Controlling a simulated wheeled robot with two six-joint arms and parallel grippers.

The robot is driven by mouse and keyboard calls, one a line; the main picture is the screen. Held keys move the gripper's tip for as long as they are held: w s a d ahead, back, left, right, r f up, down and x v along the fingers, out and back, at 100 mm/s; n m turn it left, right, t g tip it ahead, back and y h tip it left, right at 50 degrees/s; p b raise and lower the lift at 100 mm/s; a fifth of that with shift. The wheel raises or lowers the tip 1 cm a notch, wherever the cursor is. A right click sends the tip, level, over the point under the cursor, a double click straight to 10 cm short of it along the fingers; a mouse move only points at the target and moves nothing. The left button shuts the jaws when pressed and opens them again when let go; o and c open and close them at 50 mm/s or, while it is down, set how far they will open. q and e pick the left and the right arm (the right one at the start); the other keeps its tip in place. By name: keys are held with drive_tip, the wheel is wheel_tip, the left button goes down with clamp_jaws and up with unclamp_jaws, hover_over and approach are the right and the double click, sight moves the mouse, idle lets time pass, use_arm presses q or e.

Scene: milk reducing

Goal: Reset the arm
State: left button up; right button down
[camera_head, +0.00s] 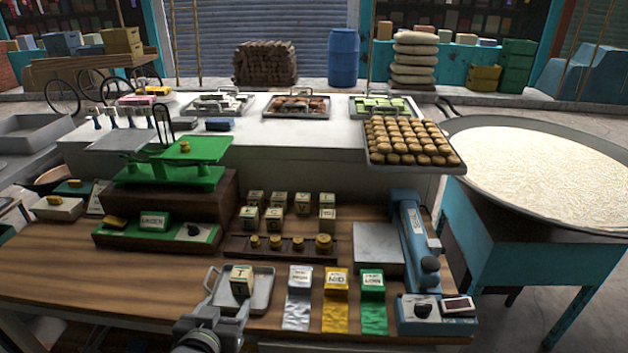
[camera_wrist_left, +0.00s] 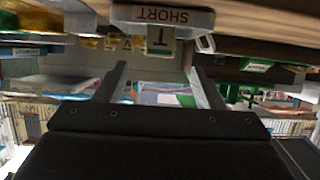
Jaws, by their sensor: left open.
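My left gripper (camera_head: 228,292) is at the front edge of the wooden bench, by the small metal tray (camera_head: 262,296). A cream block marked T (camera_head: 240,281) sits in that tray. In the left wrist view, the picture is upside down. My left gripper's two fingers (camera_wrist_left: 157,68) stand apart with nothing between them. The T block (camera_wrist_left: 160,40) and a SHORT label (camera_wrist_left: 162,15) show beyond the fingertips. My right gripper is not in either view.
Three packets, white, yellow (camera_head: 335,285) and green (camera_head: 372,285), stand right of the tray. A green balance scale (camera_head: 170,175), lettered blocks and brass weights (camera_head: 298,243) stand behind. A blue press (camera_head: 412,235) is at the right. A large pan (camera_head: 540,165) lies further right.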

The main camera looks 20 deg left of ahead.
use_arm(q)
drive_tip(key=s+f+m+g+h, duration=0.1)
drive_tip(key=s+f+g, duration=0.45)
drive_tip(key=s, duration=0.45)
drive_tip(key=s+f+m+g, duration=0.1)
drive_tip(key=s+f+g, duration=0.4)
drive_tip(key=s, duration=0.4)
wheel_tip(320, 180, down, 25)
drive_tip(key=a, duration=0.2)
drive_tip(key=s+d+f+g+h, duration=0.1)
drive_tip(key=s+f, duration=1.4)
drive_tip(key=f, duration=0.1)
drive_tip(key=shift+s+d+f, duration=0.15)
drive_tip(key=shift+s+d, duration=0.05)
drive_tip(key=shift+d, duration=0.15)
drive_tip(key=shift+g, duration=0.25)
